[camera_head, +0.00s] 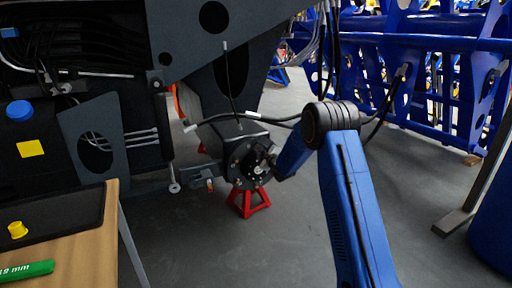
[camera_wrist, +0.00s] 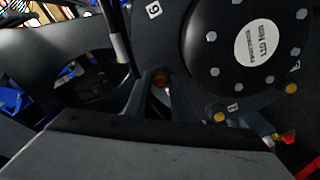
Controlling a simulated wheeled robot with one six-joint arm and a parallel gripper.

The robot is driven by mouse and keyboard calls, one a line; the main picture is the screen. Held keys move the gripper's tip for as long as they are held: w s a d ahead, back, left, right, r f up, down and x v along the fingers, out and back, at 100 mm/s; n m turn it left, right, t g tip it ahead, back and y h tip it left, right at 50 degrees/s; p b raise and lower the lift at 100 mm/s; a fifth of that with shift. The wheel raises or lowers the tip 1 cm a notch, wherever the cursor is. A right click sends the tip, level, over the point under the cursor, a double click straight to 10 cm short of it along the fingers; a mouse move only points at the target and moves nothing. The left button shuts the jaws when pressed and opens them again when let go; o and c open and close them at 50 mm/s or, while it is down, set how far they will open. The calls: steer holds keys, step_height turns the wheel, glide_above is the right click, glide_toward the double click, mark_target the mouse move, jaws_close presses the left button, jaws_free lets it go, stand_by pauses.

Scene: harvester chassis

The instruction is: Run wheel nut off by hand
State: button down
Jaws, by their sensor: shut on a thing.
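The dark round wheel hub (camera_head: 247,172) hangs at the end of the axle in the head view. In the wrist view the hub face (camera_wrist: 195,70) fills the upper right, with a pale oval label and number tags near its rim. My gripper (camera_wrist: 161,82) is shut on a wheel nut (camera_wrist: 160,78) with an orange-brown end, at the hub's lower left edge. Other studs with yellow ends (camera_wrist: 219,116) show along the rim. In the head view my gripper reaches the hub's right side, and its fingertips are too small to make out.
A red stand (camera_head: 250,203) is under the hub. A wooden table (camera_head: 98,240) at lower left holds a dark tray, a yellow piece (camera_head: 17,229) and a green "19 mm" tool (camera_head: 27,271). Hoses hang above the hub.

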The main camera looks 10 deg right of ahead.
steer(key=n, duration=0.5)
steer(key=shift+s+f+n, duration=0.1)
steer(key=shift+n, duration=0.3)
steer(key=n, duration=0.5)
steer(key=shift+n, duration=0.4)
steer(key=n, duration=0.5)
steer(key=shift+s+n, duration=0.1)
steer(key=shift+n, duration=0.2)
steer(key=n, duration=0.5)
steer(key=shift+s, duration=0.1)
steer(key=c, duration=2.5)
jaws_free()
steer(key=shift+d, duration=0.1)
steer(key=shift+s, duration=0.25)
jaws_close()
steer(key=shift+v, duration=1.25)
steer(key=shift+s+d, duration=0.1)
